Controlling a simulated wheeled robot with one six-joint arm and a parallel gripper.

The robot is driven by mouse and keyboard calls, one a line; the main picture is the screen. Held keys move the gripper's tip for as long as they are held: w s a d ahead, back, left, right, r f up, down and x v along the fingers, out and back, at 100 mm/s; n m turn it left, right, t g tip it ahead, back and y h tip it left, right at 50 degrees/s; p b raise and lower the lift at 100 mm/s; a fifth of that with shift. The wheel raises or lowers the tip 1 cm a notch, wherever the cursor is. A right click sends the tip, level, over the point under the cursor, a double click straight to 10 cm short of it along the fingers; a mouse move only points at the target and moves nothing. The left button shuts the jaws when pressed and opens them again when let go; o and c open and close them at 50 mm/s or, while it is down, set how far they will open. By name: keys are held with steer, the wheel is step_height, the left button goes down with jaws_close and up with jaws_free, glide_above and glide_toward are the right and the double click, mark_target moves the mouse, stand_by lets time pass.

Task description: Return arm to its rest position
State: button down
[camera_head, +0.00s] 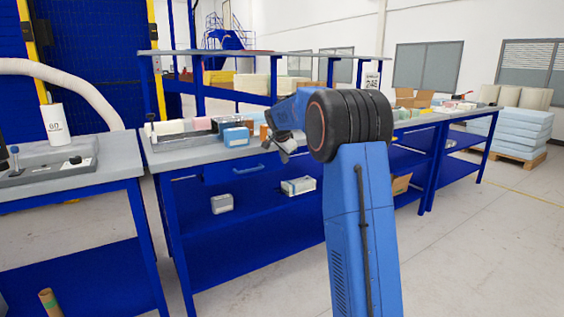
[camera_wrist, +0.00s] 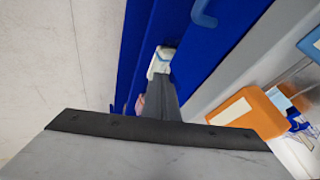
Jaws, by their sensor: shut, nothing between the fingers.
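My blue arm rises in the right middle of the head view and bends left at a black joint. My gripper (camera_head: 283,152) hangs at its end, in front of the middle workbench (camera_head: 185,158) and near its front edge. In the wrist view the grey fingers (camera_wrist: 163,78) point away from the camera, shut and empty. A white box (camera_wrist: 158,62) shows by their tips in that view, apparently below the gripper. The tips are small in the head view.
A blue box (camera_head: 236,136) and several foam blocks stand on the middle workbench. An orange box (camera_wrist: 250,110) lies right of my fingers in the wrist view. A white box (camera_head: 298,186) sits on the lower shelf. Another bench (camera_head: 85,168) stands left. Open floor lies right.

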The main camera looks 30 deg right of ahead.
steer(key=v, duration=0.7)
steer(key=shift+s+r, duration=0.15)
steer(key=shift+s, duration=0.1)
steer(key=shift+a, duration=0.1)
steer(key=s+a+n+y, duration=0.1)
steer(key=s+a+n, duration=0.3)
steer(key=s, duration=0.5)
steer(key=s+a+n, duration=0.1)
steer(key=s+a, duration=0.5)
steer(key=s, duration=0.3)
steer(key=s+a+n+y, duration=0.1)
steer(key=s+a+n, duration=0.3)
steer(key=s, duration=0.5)
steer(key=s+a+f+n, duration=0.2)
steer(key=s+f, duration=0.3)
steer(key=s, duration=0.4)
steer(key=s+a+f+n+y, duration=0.1)
steer(key=s+a+f+n, duration=0.2)
steer(key=s, duration=0.6)
steer(key=s+a+f+n+g+y, duration=0.1)
steer(key=s+a+f+n, duration=0.1)
steer(key=s+a+f, duration=0.3)
steer(key=s+f, duration=0.2)
steer(key=s, duration=0.2)
steer(key=shift+a+f, duration=0.2)
steer(key=shift+a, duration=0.1)
